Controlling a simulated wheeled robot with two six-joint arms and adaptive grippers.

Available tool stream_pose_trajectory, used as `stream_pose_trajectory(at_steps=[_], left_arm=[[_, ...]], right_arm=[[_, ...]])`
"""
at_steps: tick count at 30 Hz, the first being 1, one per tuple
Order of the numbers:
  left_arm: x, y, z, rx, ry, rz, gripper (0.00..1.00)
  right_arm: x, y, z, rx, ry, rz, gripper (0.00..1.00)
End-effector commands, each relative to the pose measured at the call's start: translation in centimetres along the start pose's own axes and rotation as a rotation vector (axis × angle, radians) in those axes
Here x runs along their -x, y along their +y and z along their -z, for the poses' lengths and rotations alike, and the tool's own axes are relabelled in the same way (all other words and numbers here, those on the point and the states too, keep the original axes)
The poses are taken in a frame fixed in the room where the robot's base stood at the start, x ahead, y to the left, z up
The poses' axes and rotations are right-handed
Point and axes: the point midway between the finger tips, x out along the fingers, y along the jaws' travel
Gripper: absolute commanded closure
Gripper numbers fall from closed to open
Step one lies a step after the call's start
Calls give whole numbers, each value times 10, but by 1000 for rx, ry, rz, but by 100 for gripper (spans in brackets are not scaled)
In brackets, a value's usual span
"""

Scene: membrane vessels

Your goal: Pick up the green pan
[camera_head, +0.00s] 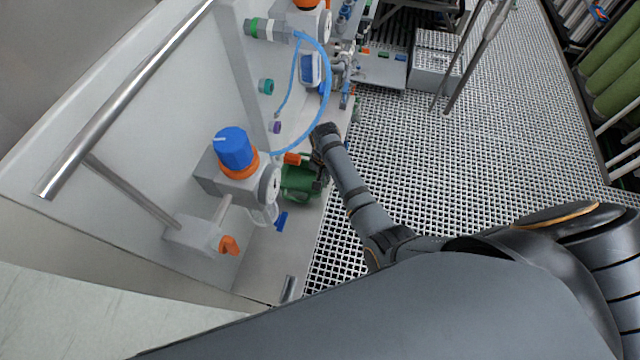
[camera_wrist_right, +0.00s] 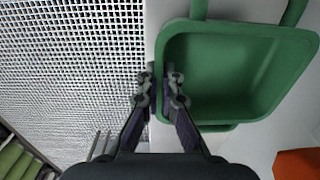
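The green pan (camera_head: 300,178) is near the middle of the head view, beside the grey machine and partly hidden by my right gripper (camera_head: 317,184). In the right wrist view the pan (camera_wrist_right: 225,75) is a rounded rectangular tray, empty, with green bars at its upper edge. My right gripper (camera_wrist_right: 159,76) has its fingers close together on the pan's left wall, one outside and one inside. They look shut on that wall. I cannot tell whether the pan rests on the surface or hangs just above it. My left gripper is not in view.
A grey device with a blue cap (camera_head: 233,147) and orange collar stands left of the pan. A blue hose (camera_head: 326,85) curves above it. An orange part (camera_wrist_right: 298,163) lies below right of the pan.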

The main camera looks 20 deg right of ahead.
Motion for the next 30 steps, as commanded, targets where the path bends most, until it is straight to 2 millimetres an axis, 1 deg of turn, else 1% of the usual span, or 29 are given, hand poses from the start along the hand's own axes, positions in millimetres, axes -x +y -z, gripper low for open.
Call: stream_pose_trajectory(at_steps=[1, 3, 5, 9, 15, 18, 21, 30], left_arm=[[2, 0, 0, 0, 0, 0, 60], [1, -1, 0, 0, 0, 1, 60], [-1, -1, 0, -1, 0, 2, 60], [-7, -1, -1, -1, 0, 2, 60], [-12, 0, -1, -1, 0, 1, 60], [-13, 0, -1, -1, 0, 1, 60], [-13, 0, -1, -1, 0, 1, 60], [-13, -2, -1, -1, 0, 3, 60]], right_arm=[[13, 13, 2, -1, 6, -4, 100], [31, 30, 2, -1, 7, -5, 100], [46, 42, 4, -1, 7, -4, 100], [60, 76, 5, 1, 5, -8, 100], [78, 114, 7, 3, 4, -9, 100], [84, 125, 8, 2, 2, -7, 100], [87, 131, 7, 1, 1, -5, 100], [89, 132, 8, 1, 0, -3, 100]])
